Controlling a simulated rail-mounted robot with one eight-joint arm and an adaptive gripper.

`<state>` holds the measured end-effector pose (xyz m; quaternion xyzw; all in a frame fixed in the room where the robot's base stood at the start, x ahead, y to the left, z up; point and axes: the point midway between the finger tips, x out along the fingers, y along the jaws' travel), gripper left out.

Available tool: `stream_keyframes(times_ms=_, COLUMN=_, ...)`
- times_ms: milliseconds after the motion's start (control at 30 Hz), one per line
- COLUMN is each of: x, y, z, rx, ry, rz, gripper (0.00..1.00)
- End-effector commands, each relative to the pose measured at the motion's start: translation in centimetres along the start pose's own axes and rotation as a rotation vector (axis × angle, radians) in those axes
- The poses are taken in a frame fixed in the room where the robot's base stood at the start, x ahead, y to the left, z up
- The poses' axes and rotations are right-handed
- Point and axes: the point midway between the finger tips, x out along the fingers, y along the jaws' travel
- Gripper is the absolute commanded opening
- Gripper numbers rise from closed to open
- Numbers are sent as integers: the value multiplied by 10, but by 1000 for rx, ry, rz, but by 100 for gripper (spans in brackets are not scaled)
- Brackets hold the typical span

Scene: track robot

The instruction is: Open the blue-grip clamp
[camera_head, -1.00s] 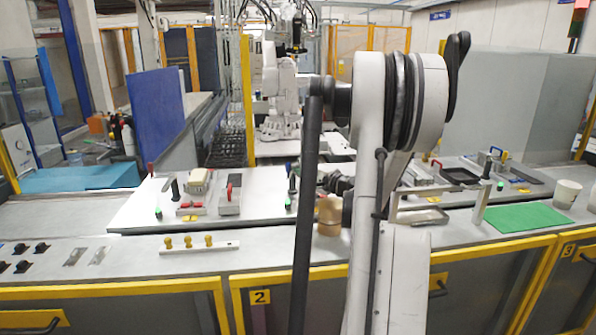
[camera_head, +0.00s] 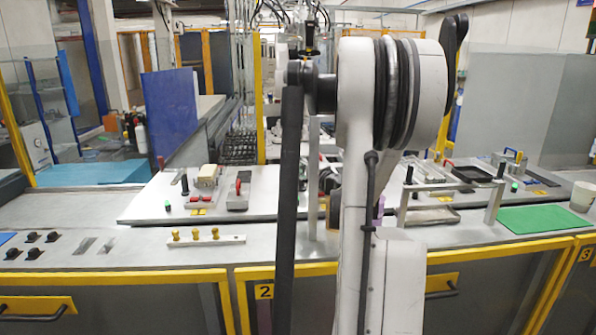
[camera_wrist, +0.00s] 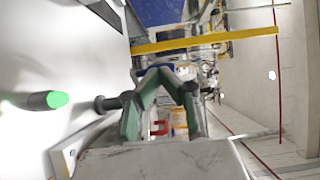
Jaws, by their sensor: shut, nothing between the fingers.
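In the head view, a small blue grip (camera_head: 511,150) stands on the right-hand fixture at the back. The earlier head frame also shows a blue-topped clamp at the right edge of the near white board; my arm covers that spot now. I cannot tell which is the task's clamp. In the wrist view, my gripper (camera_wrist: 160,82) is shut and empty, with green-lined fingers converging. A dark blue curved edge (camera_wrist: 155,68) shows right at the fingertips; it may be a blue grip, and contact is unclear. In the head view my arm mostly hides the gripper.
A green-tipped rod (camera_wrist: 55,100) shows left in the wrist view. A metal frame (camera_head: 440,186), green mat (camera_head: 545,219) and cup (camera_head: 583,196) stand right. A knobbed strip (camera_head: 206,240) lies in front.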

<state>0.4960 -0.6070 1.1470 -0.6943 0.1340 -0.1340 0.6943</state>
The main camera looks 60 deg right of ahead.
Motion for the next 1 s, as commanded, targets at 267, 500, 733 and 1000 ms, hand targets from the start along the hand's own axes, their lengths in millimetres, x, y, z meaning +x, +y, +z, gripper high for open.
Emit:
stream_keyframes(times_ms=267, x=15, y=1, z=11, rx=0, ry=-2, rz=0, gripper=0)
stream_keyframes(times_ms=500, x=24, y=0, z=15, rx=0, ry=-2, rz=0, gripper=0)
stream_keyframes(times_ms=733, x=27, y=0, z=16, rx=0, ry=-1, rz=0, gripper=0)
stream_keyframes(times_ms=1000, x=27, y=0, z=16, rx=0, ry=-1, rz=0, gripper=0)
